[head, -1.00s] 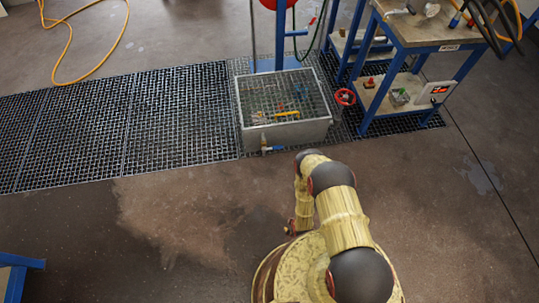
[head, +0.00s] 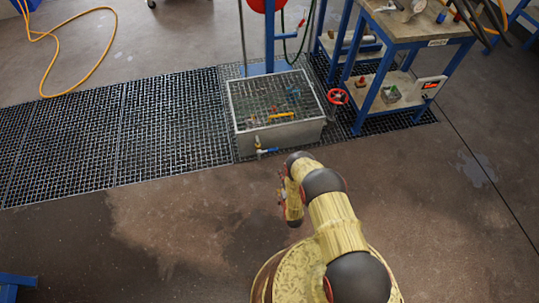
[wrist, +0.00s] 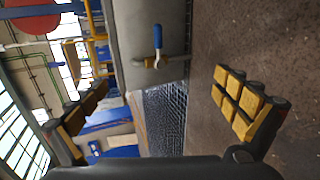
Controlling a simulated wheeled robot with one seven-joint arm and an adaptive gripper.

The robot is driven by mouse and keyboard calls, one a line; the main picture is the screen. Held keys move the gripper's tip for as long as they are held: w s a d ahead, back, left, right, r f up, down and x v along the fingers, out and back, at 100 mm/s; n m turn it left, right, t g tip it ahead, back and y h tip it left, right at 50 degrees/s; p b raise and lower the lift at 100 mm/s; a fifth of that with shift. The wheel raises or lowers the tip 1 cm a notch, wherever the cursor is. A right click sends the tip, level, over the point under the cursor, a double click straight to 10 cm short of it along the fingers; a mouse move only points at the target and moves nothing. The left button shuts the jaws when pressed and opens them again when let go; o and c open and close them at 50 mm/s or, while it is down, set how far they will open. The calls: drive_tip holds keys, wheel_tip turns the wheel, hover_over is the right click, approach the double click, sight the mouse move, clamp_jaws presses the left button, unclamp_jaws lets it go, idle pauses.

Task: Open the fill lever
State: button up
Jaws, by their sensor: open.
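A valve with a blue lever sits low on the front wall of the grey metal basin (head: 290,133). In the head view the blue lever (head: 268,150) is small. In the wrist view, which is turned sideways, the blue lever (wrist: 157,37) sticks out from a brass body on the basin wall (wrist: 127,30). A small red lever (head: 301,22) shows beside the blue post above the basin. No readable label shows which is the fill lever. My gripper (wrist: 160,105) is open and empty, its fingers apart from the blue lever. In the head view my arm hides the fingers.
A yellow handle (head: 281,115) shows inside the basin. A red handwheel (head: 337,96) is between the basin and a blue-legged workbench (head: 425,27) at right. Floor grating (head: 150,125) runs left. A yellow hose (head: 98,65) lies at back left.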

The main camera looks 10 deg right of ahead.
drive_tip(key=shift+b+x, duration=0.45)
drive_tip(key=shift+x, duration=1.05)
